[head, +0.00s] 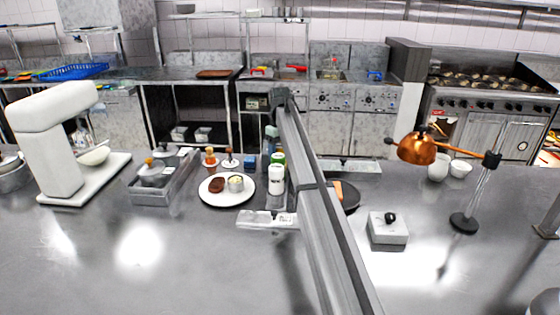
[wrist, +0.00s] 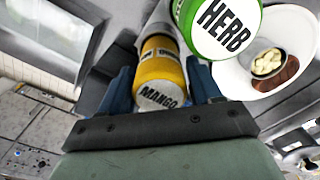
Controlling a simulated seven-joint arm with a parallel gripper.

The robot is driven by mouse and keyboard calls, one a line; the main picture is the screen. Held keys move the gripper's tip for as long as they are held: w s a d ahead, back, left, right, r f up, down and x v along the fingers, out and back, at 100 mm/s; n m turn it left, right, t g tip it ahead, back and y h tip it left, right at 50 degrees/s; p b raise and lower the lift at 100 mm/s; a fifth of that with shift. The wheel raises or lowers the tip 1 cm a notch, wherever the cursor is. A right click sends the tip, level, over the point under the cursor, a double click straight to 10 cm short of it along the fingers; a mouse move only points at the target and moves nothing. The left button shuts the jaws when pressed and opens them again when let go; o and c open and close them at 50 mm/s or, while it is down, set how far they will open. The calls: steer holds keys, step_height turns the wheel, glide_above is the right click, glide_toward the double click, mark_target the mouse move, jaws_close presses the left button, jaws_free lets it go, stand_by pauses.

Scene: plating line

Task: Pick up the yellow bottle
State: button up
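The yellow bottle (wrist: 158,66), its end marked MANGO, shows in the wrist view between the two blue fingers of my gripper (wrist: 162,88). The fingers are apart, one on each side of it, with a narrow gap showing at the sides. I cannot tell how deep the bottle sits between them. In the head view I cannot make out the yellow bottle; my arm covers part of that area.
A green bottle marked HERB (wrist: 222,32) stands close beside the yellow one. A white bottle (head: 277,181) stands near my arm. A white plate (head: 215,202) holds a brown patty and a small bowl. A copper lamp (head: 417,149) stands right. The front counter is clear.

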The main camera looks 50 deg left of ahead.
steer(key=c, duration=0.4)
steer(key=shift+r, duration=0.1)
